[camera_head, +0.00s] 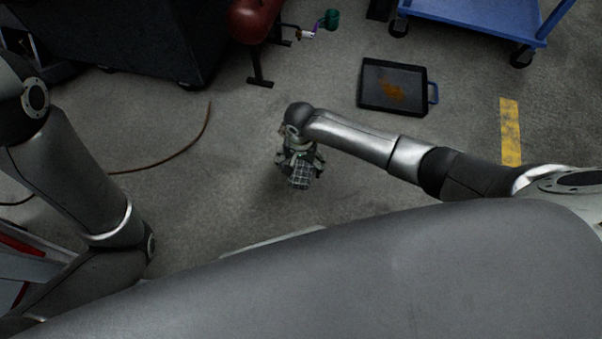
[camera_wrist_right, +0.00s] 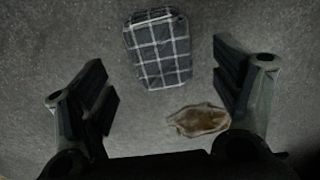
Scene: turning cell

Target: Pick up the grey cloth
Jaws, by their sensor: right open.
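The grey cloth (camera_wrist_right: 158,48) is a dark grey folded piece with white check lines. In the right wrist view it lies on the floor at the top, beyond and between my right fingers. My right gripper (camera_wrist_right: 166,82) is open, with nothing between its fingers. In the head view the right gripper (camera_head: 297,158) points down over the floor, and the checked cloth (camera_head: 300,181) shows just below it, partly hidden by it. My left arm shows at the left of the head view, but its gripper is not in view.
A crumpled brown rag-like thing (camera_wrist_right: 199,120) lies beside the right finger. A black tray (camera_head: 378,99) with an orange-brown stain lies on the floor. A blue cart (camera_head: 475,15) and a red tank (camera_head: 253,20) stand behind.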

